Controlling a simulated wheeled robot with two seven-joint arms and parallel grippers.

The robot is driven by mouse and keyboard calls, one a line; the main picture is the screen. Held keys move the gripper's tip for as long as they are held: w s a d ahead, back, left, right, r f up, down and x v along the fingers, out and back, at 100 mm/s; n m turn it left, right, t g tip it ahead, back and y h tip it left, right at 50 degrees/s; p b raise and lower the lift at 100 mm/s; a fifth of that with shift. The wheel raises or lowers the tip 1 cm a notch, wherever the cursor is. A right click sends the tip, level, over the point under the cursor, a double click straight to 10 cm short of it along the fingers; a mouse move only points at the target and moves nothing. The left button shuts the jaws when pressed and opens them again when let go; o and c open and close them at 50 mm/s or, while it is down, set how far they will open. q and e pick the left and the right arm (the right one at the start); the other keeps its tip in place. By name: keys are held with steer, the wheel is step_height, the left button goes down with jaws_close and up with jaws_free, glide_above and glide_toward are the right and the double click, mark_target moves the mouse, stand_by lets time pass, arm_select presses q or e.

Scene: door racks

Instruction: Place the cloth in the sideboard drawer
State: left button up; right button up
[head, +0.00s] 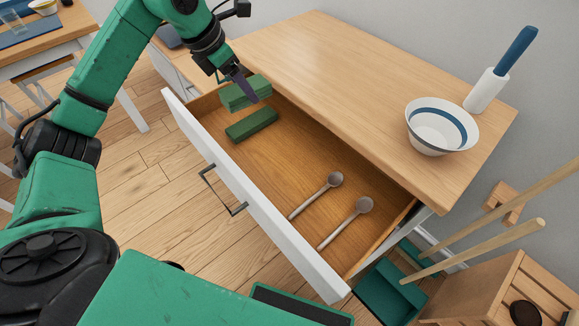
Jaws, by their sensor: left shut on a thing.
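The sideboard drawer (285,160) is pulled open, with a white front and a wooden inside. My left gripper (243,86) reaches over the drawer's far left end. It is shut on a folded green cloth (238,97). The cloth is at the drawer's back left corner; I cannot tell whether it touches the drawer floor. A second folded green piece (251,125) lies flat on the drawer floor just nearer. My right gripper is not in view.
Two wooden spoons (322,190) lie in the drawer's right part; its middle floor is clear. A white bowl with a blue band (441,127) and a blue-handled white item (487,90) stand on the sideboard top (330,70). A wooden crate (500,295) stands lower right.

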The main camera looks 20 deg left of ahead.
arm_select(q)
steer(key=shift+f+n, duration=0.2)
steer(key=shift+n, duration=0.2)
step_height(320, 180, down, 19)
steer(key=shift+f+b, duration=0.15)
steer(key=shift+b, duration=0.25)
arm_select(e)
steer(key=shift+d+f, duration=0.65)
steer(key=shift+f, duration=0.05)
arm_select(q)
steer(key=shift+f, duration=0.1)
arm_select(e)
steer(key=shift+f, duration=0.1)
arm_select(q)
steer(key=o, duration=1.4)
steer(key=shift+c, duration=0.2)
